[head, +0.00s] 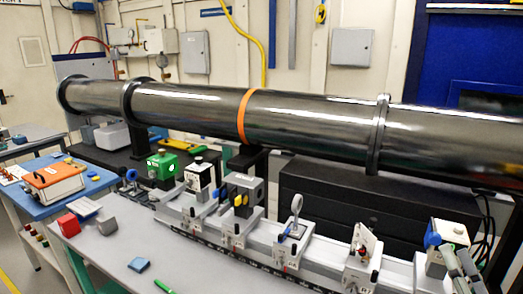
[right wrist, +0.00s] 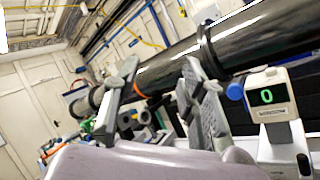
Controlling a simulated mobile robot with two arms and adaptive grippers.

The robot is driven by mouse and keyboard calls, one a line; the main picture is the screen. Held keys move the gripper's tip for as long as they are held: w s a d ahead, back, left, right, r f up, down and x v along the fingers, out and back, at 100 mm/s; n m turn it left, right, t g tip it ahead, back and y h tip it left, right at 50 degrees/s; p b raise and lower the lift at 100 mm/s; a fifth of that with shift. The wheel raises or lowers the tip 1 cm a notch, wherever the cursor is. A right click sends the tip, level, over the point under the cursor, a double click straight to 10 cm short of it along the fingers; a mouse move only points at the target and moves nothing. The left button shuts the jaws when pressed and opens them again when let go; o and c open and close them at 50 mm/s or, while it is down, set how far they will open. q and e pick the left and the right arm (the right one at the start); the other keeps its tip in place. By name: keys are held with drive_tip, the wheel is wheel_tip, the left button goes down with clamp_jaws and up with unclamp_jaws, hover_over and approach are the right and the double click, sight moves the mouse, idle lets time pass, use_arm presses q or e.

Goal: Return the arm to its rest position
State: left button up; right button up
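My right gripper (head: 457,256) is at the bottom right corner of the head view, in front of the right end of the optical rail (head: 255,240). In the right wrist view its two grey fingers (right wrist: 160,66) stand apart. Nothing is held between them. A white instrument (head: 452,233) with a blue knob is right behind the fingers in the head view. It also shows to the right of the fingers in the right wrist view (right wrist: 268,95), with a green 0 on its display. I cannot tell whether the gripper touches it. My left gripper is not in view.
A long dark metal tube (head: 310,130) with an orange band crosses above the bench. Red (head: 68,224) and grey blocks and a blue pad (head: 139,264) lie at the left. An orange case (head: 53,180) sits on a blue-topped cart.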

drive_tip(key=s+d+f+m+g+h, duration=0.25)
drive_tip(key=f+m+g+h, duration=0.65)
drive_tip(key=f+m, duration=1.15)
drive_tip(key=s+a+f+m+g+y, duration=0.2)
drive_tip(key=s+a+f+g+y, duration=0.35)
drive_tip(key=a, duration=0.35)
drive_tip(key=s+a+f+m+g+y, duration=0.3)
drive_tip(key=s+a+f+g+y, duration=0.3)
drive_tip(key=a, duration=0.3)
drive_tip(key=s+d+f+b+x, duration=0.1)
drive_tip(key=s+x, duration=0.2)
drive_tip(key=x, duration=1.3)
drive_tip(key=s+f, duration=0.4)
drive_tip(key=f, duration=0.9)
drive_tip(key=s+d+f+g+b, duration=0.1)
drive_tip(key=s+d+f+b, duration=0.1)
drive_tip(key=s+f, duration=1.4)
drive_tip(key=shift+s+d+f+n+h, duration=0.2)
drive_tip(key=shift+d+f+n+h, duration=0.15)
drive_tip(key=shift+f+n+h, duration=0.1)
drive_tip(key=shift+o, duration=0.2)
